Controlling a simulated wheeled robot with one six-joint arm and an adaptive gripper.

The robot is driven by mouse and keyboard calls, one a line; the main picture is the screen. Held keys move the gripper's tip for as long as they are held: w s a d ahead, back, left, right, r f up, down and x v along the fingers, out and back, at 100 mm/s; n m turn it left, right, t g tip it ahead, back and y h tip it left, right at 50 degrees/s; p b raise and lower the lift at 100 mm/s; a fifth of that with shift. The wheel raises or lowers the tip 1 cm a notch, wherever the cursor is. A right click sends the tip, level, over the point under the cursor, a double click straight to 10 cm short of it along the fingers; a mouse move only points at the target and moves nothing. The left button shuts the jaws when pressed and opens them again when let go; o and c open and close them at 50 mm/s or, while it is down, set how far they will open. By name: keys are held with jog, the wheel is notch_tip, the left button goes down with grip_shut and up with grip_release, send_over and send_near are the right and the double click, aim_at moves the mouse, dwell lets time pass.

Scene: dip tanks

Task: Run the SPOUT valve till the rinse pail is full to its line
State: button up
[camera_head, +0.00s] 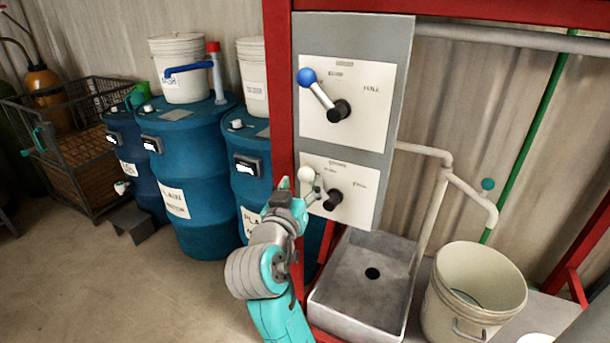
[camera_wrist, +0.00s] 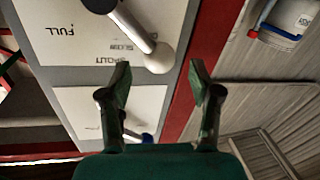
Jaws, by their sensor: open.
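The SPOUT valve is the lower lever with a white ball knob (camera_head: 306,174) on a white plate (camera_head: 362,200); the lever leans up and left from its black hub, away from the right-hand mark. In the wrist view the knob (camera_wrist: 158,58) lies between my fingertips in the picture, apparently just beyond them; contact is unclear. My gripper (camera_wrist: 160,70) is open; in the head view it is at the plate's left edge. The cream rinse pail (camera_head: 478,268) stands under the spout pipe (camera_head: 474,192). A greyish ellipse shows low inside; its fill line is not discernible. No stream is visible.
An upper lever with a blue knob (camera_head: 307,77) sits above on the same panel. A red post (camera_head: 281,80) runs close beside my gripper. A grey sink (camera_head: 350,302) is below the panel.

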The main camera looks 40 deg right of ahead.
aim_at(304, 179)
jog(key=shift+x, duration=2.2)
grip_shut()
